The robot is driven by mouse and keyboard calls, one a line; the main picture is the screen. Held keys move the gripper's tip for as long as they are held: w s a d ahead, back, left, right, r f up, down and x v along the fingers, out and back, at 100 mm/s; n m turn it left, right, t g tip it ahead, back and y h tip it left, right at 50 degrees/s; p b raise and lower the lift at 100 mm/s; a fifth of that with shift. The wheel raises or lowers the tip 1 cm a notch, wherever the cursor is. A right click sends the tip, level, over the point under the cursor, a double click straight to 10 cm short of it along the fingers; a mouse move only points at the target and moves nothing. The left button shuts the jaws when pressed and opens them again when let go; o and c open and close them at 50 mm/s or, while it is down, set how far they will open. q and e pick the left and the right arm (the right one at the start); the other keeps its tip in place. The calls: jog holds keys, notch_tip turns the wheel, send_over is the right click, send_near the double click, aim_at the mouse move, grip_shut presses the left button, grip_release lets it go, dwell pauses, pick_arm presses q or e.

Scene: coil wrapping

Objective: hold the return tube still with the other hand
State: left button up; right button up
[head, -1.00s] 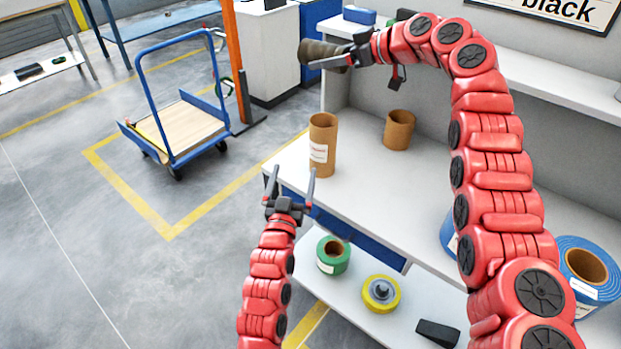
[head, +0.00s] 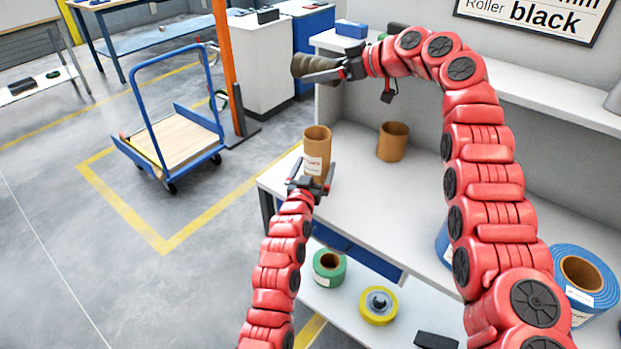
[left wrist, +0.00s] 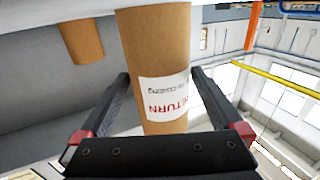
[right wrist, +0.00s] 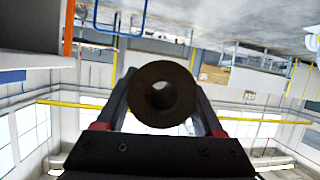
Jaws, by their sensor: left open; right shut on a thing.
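The return tube (head: 317,143) is a brown cardboard tube with a white label, standing upright near the left end of the bench top. In the left wrist view the return tube (left wrist: 158,50) stands between my left gripper's fingers, its label reading "RETURN". My left gripper (head: 313,180) is open around it, with a gap visible beside the tube. It also shows in the left wrist view (left wrist: 160,95). My right gripper (head: 331,72) is shut on a dark olive roll (head: 309,67), held above the bench's back left. The right wrist view shows that roll (right wrist: 178,83) end-on, with a hole in its middle.
A second cardboard tube (head: 393,141) stands farther back on the bench (head: 370,205). A blue cart (head: 175,145) stands on the floor at left. The bench's middle is clear.

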pick_arm(q)
jog(key=shift+x, duration=1.2)
jog(key=c, duration=1.2)
jog(key=shift+o, duration=0.2)
pick_arm(e)
notch_tip(320, 180, down, 13)
jog(key=o, duration=1.6)
jog(key=shift+c, duration=0.2)
jog(key=v, duration=1.2)
jog(key=shift+c, duration=0.2)
